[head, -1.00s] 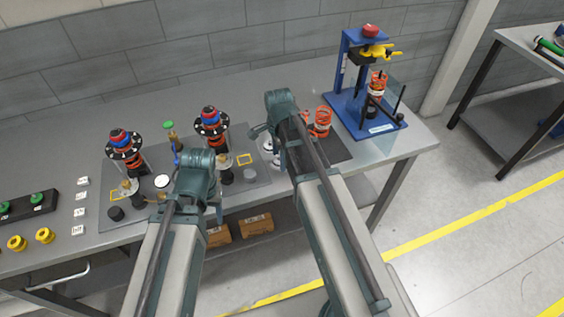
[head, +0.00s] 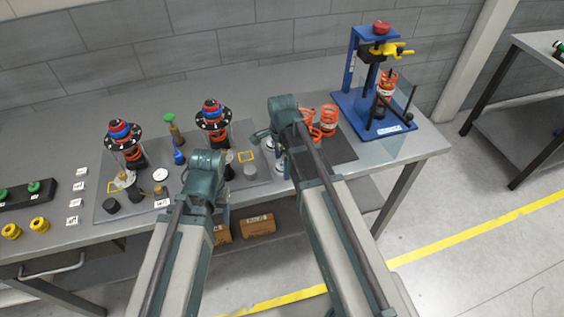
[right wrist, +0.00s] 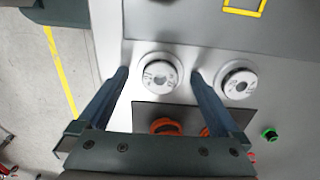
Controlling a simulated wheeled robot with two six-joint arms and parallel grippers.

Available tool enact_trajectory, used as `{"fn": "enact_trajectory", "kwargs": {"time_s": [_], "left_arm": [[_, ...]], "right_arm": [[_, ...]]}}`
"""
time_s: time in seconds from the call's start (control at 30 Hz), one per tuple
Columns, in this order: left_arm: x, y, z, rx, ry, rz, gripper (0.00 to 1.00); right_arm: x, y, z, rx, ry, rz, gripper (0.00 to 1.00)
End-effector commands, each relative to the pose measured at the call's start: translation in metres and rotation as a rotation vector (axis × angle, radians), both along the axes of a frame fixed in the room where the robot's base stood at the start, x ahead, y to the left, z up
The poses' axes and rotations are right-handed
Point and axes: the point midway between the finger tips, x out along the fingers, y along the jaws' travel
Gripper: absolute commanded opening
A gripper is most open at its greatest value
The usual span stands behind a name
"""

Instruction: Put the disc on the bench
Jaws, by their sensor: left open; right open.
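One disc (right wrist: 158,75) lies between the fingertips of my right gripper (right wrist: 159,74), which is open, with a gap on both sides. The other disc (right wrist: 240,84) lies just outside the right finger. In the head view the discs (head: 280,168) are partly hidden by my right arm. My right gripper (head: 268,135) is over the bench's front part there. My left gripper (head: 206,165) is over the front edge of the grey mat; its fingertips are mostly hidden. The bench (head: 290,78) is grey.
Two red-and-blue-topped assemblies (head: 123,130) (head: 212,109) stand on the mat (head: 105,208). A blue press (head: 372,105) stands at the right end. The back of the bench is clear.

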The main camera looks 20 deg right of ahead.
Motion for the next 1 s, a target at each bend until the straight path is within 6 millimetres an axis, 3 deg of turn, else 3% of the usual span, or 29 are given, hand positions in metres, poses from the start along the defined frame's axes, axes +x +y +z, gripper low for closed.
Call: {"fn": "enact_trajectory", "kwargs": {"time_s": [0.37,1.0], "left_arm": [[0.000,0.000,0.017,0.000,0.000,0.000,0.59],[0.000,0.000,0.110,0.000,0.000,-0.002,0.59]], "right_arm": [[0.000,0.000,0.017,0.000,0.000,0.000,1.00],[0.000,0.000,0.110,0.000,0.000,0.000,1.00]]}}
